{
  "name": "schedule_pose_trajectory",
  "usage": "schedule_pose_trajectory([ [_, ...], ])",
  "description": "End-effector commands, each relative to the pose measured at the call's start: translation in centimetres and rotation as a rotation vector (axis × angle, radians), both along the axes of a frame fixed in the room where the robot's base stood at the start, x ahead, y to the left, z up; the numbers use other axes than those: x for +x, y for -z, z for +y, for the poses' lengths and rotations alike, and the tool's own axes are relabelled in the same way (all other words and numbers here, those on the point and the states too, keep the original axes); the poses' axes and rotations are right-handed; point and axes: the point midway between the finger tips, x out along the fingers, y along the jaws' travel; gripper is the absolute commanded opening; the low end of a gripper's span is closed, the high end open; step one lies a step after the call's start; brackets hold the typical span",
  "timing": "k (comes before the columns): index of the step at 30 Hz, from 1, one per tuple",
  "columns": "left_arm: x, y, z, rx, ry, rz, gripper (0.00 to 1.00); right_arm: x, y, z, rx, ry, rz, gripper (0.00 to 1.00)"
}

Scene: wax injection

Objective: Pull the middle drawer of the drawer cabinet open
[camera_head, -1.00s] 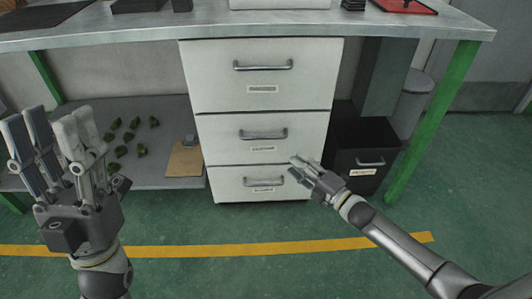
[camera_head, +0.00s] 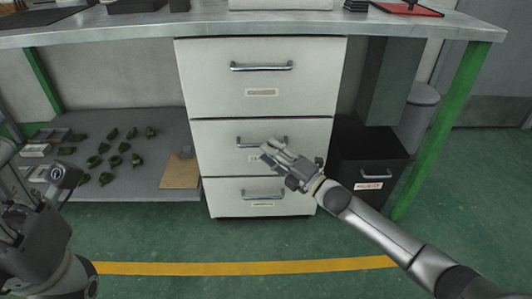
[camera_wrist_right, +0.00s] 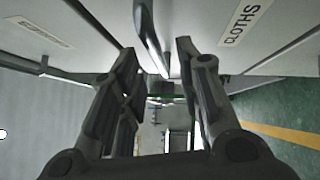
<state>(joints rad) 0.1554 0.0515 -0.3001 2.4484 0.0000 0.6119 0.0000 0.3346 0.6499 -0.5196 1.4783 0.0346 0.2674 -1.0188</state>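The white drawer cabinet (camera_head: 220,100) stands under the workbench with three drawers that look shut. The middle drawer (camera_head: 215,160) has a metal bar handle (camera_head: 248,140), partly hidden by my right gripper. My right gripper (camera_head: 268,150) is right in front of this handle, reaching in from the right. In the right wrist view its two fingers are apart, and a bar handle (camera_wrist_right: 150,38) shows between the fingertips; I cannot tell if they touch it. A label reading CLOTHS (camera_wrist_right: 244,22) is beside it. My left gripper (camera_head: 25,215) is at the lower left, its fingers partly cut off.
The top drawer (camera_head: 210,75) and bottom drawer (camera_head: 225,200) have similar handles. A black bin (camera_head: 350,160) stands right of the cabinet, near a green table leg (camera_head: 445,125). A grey shelf (camera_head: 150,180) with several green pieces is on the left. The floor in front is clear.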

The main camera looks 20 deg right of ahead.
Motion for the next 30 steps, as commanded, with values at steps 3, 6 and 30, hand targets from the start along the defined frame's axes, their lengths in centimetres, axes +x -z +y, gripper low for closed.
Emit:
schedule_pose_trajectory([
  [3,-0.2,-0.1,0.0,0.001,-0.001,-0.018,0.40,1.2,-0.1,0.7,0.003,-0.001,-0.001,0.32],
  [6,-0.4,-0.3,-0.1,0.002,-0.001,-0.028,0.40,1.7,-0.1,1.0,0.002,0.000,0.001,0.32],
  [30,-0.5,-0.5,-0.1,0.003,-0.002,-0.034,0.40,2.2,-0.3,1.2,0.002,0.000,0.001,0.00],
])
